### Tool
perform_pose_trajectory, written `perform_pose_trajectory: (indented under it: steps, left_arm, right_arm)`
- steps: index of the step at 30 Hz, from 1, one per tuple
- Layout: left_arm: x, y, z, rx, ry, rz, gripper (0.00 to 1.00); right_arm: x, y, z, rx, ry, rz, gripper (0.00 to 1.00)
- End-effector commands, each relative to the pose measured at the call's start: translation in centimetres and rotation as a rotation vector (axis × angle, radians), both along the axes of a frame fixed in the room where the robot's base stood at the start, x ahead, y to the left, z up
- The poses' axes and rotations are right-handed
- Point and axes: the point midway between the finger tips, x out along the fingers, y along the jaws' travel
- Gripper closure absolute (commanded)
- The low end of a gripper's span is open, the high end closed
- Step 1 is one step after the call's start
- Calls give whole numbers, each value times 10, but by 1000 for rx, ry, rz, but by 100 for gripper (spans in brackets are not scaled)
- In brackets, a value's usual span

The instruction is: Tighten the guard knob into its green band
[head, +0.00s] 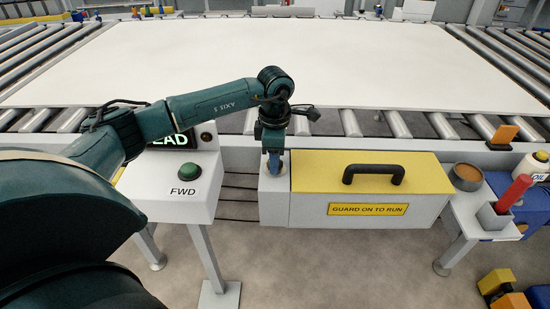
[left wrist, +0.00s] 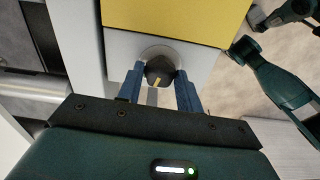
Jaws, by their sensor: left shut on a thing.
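The guard knob (left wrist: 160,70) is dark with a pale yellow pointer line, on the grey end block of the guard, in the left wrist view. My left gripper (left wrist: 160,88) has its two blue fingers on either side of the knob and is shut on it. In the head view my left gripper (head: 274,165) points down at the block at the guard's left end and hides the knob. I cannot make out the green band in either view. The guard (head: 365,170) is a yellow-topped box with a black handle, labelled GUARD ON TO RUN.
A panel with a green FWD button (head: 188,173) stands left of the guard. A brown bowl (head: 466,177), a red-handled tool (head: 513,193) and an oil container (head: 531,167) are at the right. A large white sheet (head: 280,65) lies on the rollers behind.

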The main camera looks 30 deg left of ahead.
Motion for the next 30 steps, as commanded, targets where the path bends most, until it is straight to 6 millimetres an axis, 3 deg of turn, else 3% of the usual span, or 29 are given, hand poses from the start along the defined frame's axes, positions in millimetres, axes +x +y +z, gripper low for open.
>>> perform_pose_trajectory:
  steps: [17,18,25,30]
  left_arm:
    - [0,0,1,-1,-2,-36,87]
    - [0,0,1,-1,-2,-36,62]
    - [0,0,0,0,-1,-35,43]
    - [0,0,0,-1,0,-35,43]
  right_arm:
    - [-1,-2,-2,-4,0,-3,100]
    - [-1,-2,-1,-3,2,-3,100]
    - [-1,-2,-1,-3,2,-3,100]
    - [-1,-2,-2,-3,2,-3,100]
